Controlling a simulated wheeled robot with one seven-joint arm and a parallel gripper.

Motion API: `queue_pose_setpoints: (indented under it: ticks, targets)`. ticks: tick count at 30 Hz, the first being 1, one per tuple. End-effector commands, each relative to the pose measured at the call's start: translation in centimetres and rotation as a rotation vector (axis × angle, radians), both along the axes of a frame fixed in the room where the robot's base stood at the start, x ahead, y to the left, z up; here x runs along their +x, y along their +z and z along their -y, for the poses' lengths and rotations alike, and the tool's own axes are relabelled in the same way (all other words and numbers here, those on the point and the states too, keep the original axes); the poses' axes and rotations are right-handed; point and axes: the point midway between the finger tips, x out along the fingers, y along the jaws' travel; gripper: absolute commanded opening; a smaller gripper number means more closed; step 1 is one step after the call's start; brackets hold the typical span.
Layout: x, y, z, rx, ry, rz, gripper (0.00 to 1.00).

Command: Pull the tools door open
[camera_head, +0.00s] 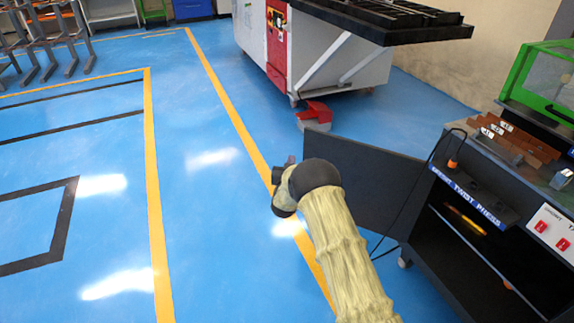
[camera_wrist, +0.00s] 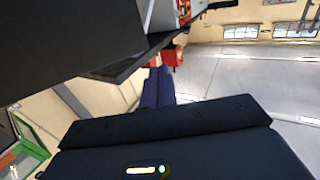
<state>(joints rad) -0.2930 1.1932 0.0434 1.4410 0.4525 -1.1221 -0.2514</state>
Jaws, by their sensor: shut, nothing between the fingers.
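The tools door (camera_head: 372,180) is a dark flat panel. It stands swung wide open from the left side of the twist press cabinet (camera_head: 468,262), whose dark interior is exposed. In the wrist view a dark panel (camera_wrist: 60,40), apparently the door, fills the upper left. My gripper (camera_head: 290,160) is at the door's free left edge in the head view, partly hidden behind my wrist. In the wrist view its two blue fingers (camera_wrist: 158,78) are together with nothing between them, close to the panel's edge. I cannot tell whether they touch it.
A white and red machine (camera_head: 345,60) stands behind, with a red pedal (camera_head: 316,112) on the floor. A black cable (camera_head: 415,190) hangs before the cabinet. Copper-coloured bars (camera_head: 515,140) lie on its top. The blue floor to the left is clear.

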Motion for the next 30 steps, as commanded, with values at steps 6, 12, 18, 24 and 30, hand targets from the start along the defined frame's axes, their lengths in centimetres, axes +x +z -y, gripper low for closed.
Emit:
queue_pose_setpoints:
  ticks: [6, 12, 18, 24, 30]
  targets:
    - [-2.6, 0.1, -1.7, 0.000, 0.007, -0.001, 0.00]
    - [-2.9, 0.0, -1.5, 0.000, 0.001, 0.001, 0.00]
    - [-2.7, 0.0, -1.0, 0.000, -0.006, 0.001, 0.00]
    - [-2.7, 0.4, -0.9, 0.002, 0.000, -0.012, 0.00]
    - [-3.4, 2.6, 0.5, 0.018, 0.041, -0.128, 0.00]
